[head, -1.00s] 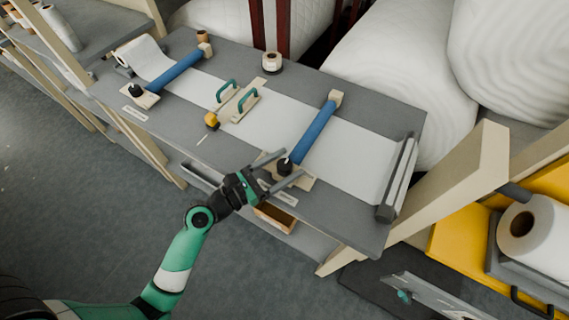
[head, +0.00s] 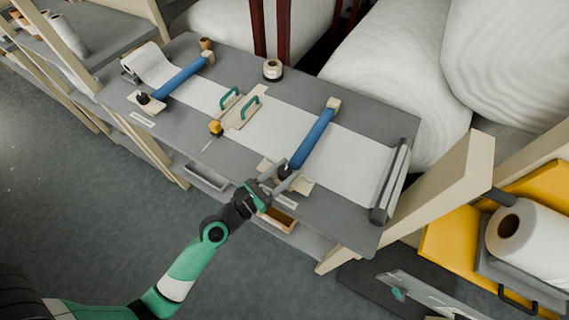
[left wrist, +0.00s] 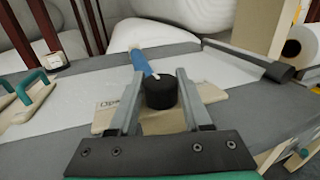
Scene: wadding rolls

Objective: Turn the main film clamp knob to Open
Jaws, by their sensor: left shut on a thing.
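The black clamp knob (head: 285,170) sits at the near end of the right-hand blue roller (head: 316,136), on a pale wooden plate (head: 303,186). In the left wrist view the knob (left wrist: 161,94) has a small white mark on its far side. The plate's print to its left reads as "Open" (left wrist: 106,104), partly covered by a finger. My left gripper (head: 286,174) is shut on this knob, one finger on each side, as the left wrist view also shows (left wrist: 162,82). My right gripper is not in view.
White film runs along the grey table (head: 345,220). A second blue roller (head: 182,77) with a black knob (head: 143,98) lies at the left. Between them are teal handles (head: 249,106) and a yellow piece (head: 215,127). An open drawer (head: 277,219) is below the table edge.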

